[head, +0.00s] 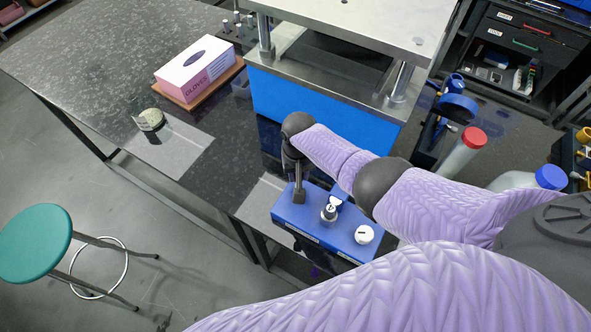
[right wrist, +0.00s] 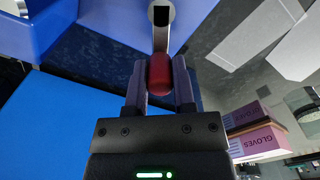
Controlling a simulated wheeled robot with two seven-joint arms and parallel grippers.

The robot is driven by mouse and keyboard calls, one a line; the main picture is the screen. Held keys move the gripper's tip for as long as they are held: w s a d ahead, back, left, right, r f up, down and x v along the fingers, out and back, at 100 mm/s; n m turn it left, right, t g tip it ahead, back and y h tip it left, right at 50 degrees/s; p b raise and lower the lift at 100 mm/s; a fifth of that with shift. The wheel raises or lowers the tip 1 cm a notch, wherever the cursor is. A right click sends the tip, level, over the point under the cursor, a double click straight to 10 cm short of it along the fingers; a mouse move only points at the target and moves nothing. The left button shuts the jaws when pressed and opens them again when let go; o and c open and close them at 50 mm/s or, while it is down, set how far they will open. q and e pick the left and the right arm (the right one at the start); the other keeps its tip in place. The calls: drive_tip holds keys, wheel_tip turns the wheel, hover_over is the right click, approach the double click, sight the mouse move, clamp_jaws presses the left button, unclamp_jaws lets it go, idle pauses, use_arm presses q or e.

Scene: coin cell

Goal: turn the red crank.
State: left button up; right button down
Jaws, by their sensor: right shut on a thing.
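The red crank's knob (right wrist: 159,75) shows in the right wrist view, at the near end of a pale metal crank arm (right wrist: 160,38) that runs up to a hub with a dark square centre. My right gripper (right wrist: 159,84) is shut on the red knob, with one dark finger on each side. In the head view my right arm reaches in from the right, and its wrist is above the table beside the blue press base. The red knob cannot be made out there. My left gripper is not in view.
A blue control box (head: 287,214) with knobs sits below my right wrist. The blue press base (head: 275,98) with its metal plate stands close behind. A glove box (head: 195,66) lies on a brown tray. A teal stool (head: 34,243) stands left. The left tabletop is mostly clear.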

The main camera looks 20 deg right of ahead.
drive_tip(key=shift+d+m, duration=0.2)
drive_tip(key=shift+m, duration=0.2)
idle(0.3)
drive_tip(key=shift+c, duration=2.2)
unclamp_jaws()
wheel_tip(320, 180, up, 10)
drive_tip(key=p, duration=0.6)
